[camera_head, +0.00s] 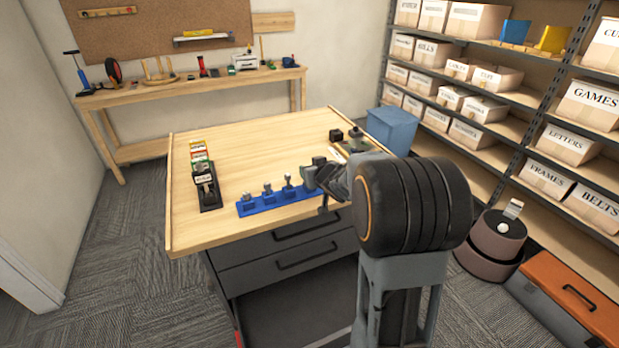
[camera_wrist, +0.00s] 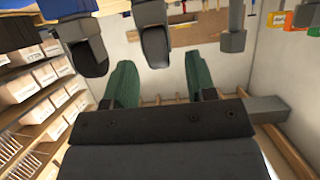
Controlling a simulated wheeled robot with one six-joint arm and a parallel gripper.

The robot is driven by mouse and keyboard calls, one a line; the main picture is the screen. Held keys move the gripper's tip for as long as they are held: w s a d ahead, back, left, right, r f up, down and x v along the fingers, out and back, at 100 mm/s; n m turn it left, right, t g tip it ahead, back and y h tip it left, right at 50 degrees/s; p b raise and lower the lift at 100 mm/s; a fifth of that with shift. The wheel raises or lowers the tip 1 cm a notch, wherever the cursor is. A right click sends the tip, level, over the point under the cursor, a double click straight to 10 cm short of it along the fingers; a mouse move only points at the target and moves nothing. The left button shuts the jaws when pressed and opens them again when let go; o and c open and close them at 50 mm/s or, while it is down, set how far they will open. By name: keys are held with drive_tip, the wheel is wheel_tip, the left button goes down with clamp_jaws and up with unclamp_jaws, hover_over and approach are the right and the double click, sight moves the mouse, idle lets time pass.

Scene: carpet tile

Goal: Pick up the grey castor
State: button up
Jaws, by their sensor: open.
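A blue rack (camera_head: 275,205) on the workbench holds several small grey upright pieces, such as one near its right part (camera_head: 288,183). I cannot tell for sure which is the grey castor. In the wrist view, which looks upside down, a grey piece with a dark rounded end (camera_wrist: 155,45) lies between and just beyond my two green finger pads. Similar pieces stand to its left (camera_wrist: 88,55) and right (camera_wrist: 232,40). My gripper (camera_wrist: 160,68) is open, with nothing between its pads. In the head view my arm hides part of the rack's right end.
A black holder (camera_head: 208,192) with coloured cards stands left on the workbench (camera_head: 245,150). A dark block (camera_head: 336,135) lies near the back right. A blue bin (camera_head: 393,128) and shelves of boxes are to the right. The bench's middle is clear.

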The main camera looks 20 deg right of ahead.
drive_tip(key=shift+x, duration=1.55)
drive_tip(key=shift+c, duration=0.4)
clamp_jaws()
